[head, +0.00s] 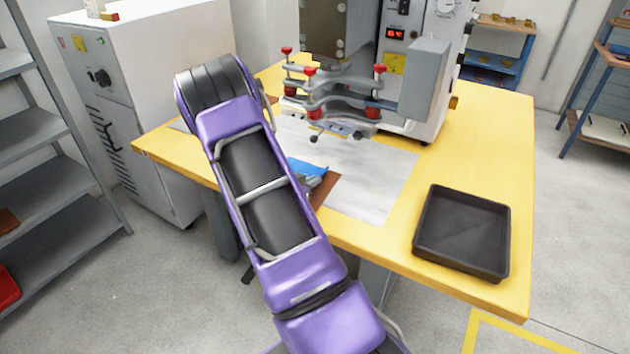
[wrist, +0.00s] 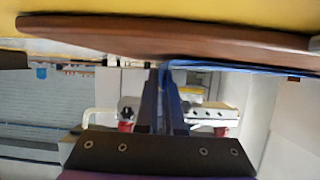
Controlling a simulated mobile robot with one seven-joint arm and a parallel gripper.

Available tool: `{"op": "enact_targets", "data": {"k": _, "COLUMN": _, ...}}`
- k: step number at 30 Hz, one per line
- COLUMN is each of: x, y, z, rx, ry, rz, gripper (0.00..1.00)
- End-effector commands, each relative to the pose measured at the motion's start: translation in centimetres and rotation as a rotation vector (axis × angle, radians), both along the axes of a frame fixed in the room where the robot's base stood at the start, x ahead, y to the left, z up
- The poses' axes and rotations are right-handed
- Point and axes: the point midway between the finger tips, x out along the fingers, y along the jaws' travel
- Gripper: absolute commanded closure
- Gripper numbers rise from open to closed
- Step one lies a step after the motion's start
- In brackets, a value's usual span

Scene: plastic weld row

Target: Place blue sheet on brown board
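The blue sheet (head: 306,166) shows just right of my arm in the head view, partly hidden by it. In the wrist view the blue sheet (wrist: 235,68) is a thin strip seen edge-on, along the face of the brown board (wrist: 110,38). The brown board (head: 326,187) lies on the table, mostly hidden behind my arm in the head view. My gripper (wrist: 167,72) has its fingers close together with the sheet's edge running between them, so it looks shut on the blue sheet. Whether the sheet rests fully on the board cannot be told.
A grey plate (head: 375,185) lies on the yellow table (head: 490,130). A welding machine (head: 425,80) with red-knobbed clamps (head: 335,90) stands close behind the sheet. An empty black tray (head: 463,232) sits at the right front. A white cabinet (head: 130,80) stands at left.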

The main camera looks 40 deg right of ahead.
Motion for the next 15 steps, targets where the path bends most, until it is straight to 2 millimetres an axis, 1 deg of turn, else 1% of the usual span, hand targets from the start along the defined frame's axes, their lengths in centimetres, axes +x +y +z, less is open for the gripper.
{"op": "enact_targets", "data": {"k": 6, "x": 0.01, "y": -0.02, "z": -0.49, "rx": -0.001, "ry": 0.000, "rz": 0.000, "gripper": 1.00}}
{"op": "enact_targets", "data": {"k": 7, "x": 0.00, "y": -0.03, "z": -0.29, "rx": 0.000, "ry": 0.000, "rz": 0.000, "gripper": 0.90}}
{"op": "enact_targets", "data": {"k": 11, "x": 0.00, "y": -0.03, "z": -0.27, "rx": 0.000, "ry": 0.000, "rz": 0.000, "gripper": 0.66}}
{"op": "enact_targets", "data": {"k": 15, "x": 0.01, "y": -0.04, "z": -0.28, "rx": 0.000, "ry": 0.000, "rz": 0.000, "gripper": 0.65}}
